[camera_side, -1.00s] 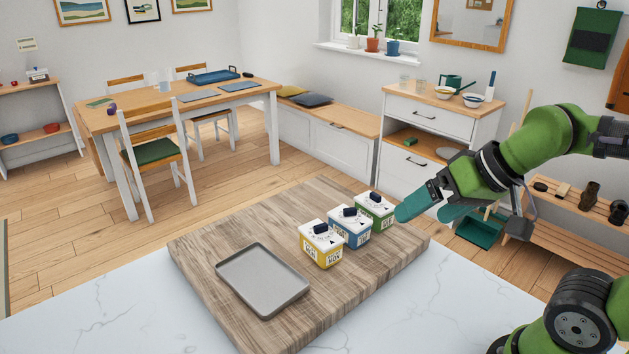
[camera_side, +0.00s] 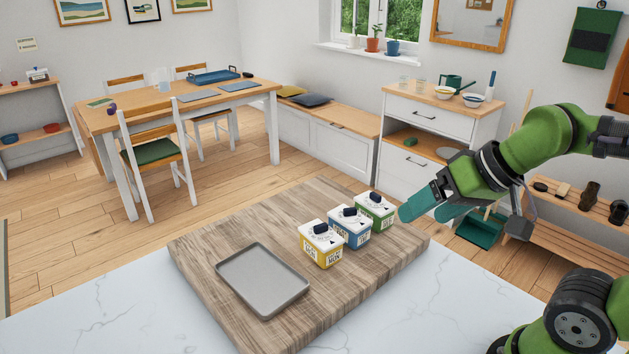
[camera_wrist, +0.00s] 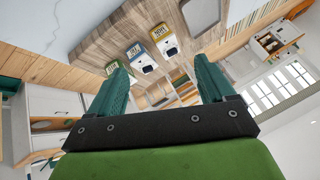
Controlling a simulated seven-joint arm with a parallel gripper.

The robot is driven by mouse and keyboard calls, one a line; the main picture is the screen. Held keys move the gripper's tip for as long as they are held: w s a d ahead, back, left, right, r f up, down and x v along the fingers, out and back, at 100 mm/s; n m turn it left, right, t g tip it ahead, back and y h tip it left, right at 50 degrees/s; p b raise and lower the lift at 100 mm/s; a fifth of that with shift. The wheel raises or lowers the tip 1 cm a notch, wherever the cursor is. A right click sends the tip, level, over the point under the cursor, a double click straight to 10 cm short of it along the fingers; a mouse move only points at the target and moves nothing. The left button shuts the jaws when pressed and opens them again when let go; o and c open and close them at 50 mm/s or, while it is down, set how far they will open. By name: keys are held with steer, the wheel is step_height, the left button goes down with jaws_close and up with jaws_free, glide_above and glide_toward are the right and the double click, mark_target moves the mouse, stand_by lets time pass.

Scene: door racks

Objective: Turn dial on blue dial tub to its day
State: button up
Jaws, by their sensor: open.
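The blue dial tub (camera_side: 350,232) stands on the wooden board between the yellow tub (camera_side: 321,250) and the green tub (camera_side: 375,217). Each tub has a white lid with a dark dial knob on top. The blue tub's dial (camera_side: 349,212) is too small to read its setting. My gripper (camera_side: 420,208) has teal fingers and hangs to the right of the green tub, apart from all tubs. In the wrist view the fingers (camera_wrist: 162,78) are spread and empty, with the blue tub (camera_wrist: 144,61) beyond them between the other two tubs.
A grey tray (camera_side: 262,280) lies on the wooden board (camera_side: 205,258), left of the tubs. The board rests on a white marble-patterned counter (camera_side: 100,318). Bare board lies around the tubs. A dining table and a drawer cabinet stand farther back.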

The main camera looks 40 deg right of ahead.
steer(key=w+a+f+t, duration=0.1)
steer(key=w+f+t, duration=0.1)
steer(key=w, duration=0.4)
steer(key=w+a+f+t, duration=0.1)
steer(key=w+f, duration=0.2)
steer(key=w, duration=0.3)
steer(key=t+h, duration=0.3)
steer(key=h, duration=0.4)
glide_toward(348, 211)
steer(key=w+f, duration=0.1)
steer(key=w, duration=0.2)
steer(key=shift+m, duration=0.3)
steer(key=x, duration=0.3)
steer(key=d+x, duration=0.1)
steer(key=x, duration=0.3)
steer(key=shift+w+d+f, duration=0.1)
steer(key=c, duration=1.2)
